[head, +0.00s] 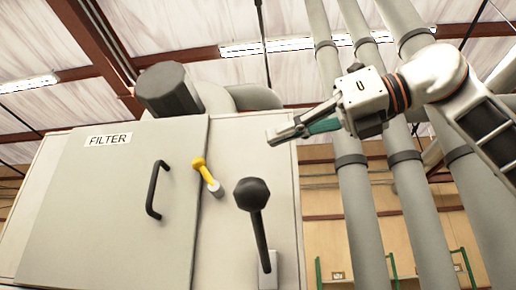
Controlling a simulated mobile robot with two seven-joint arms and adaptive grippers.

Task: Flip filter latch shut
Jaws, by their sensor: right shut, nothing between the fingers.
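The filter cabinet (100,200) fills the left of the head view, with a FILTER label (109,140) on its door. The door looks closed, flush with the front. A yellow latch (206,172) on a grey pivot sits just right of the door's edge, tilted with its knob up and to the left. My right gripper (272,139) comes in from the right. It is shut and empty, its fingertips up and to the right of the latch and apart from it. My left gripper is not in view.
A black door handle (154,190) is left of the latch. A black ball-topped lever (254,205) stands out below and right of it. Large grey pipes (352,190) run vertically on the right. A dark cylinder (167,88) sits atop the cabinet.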

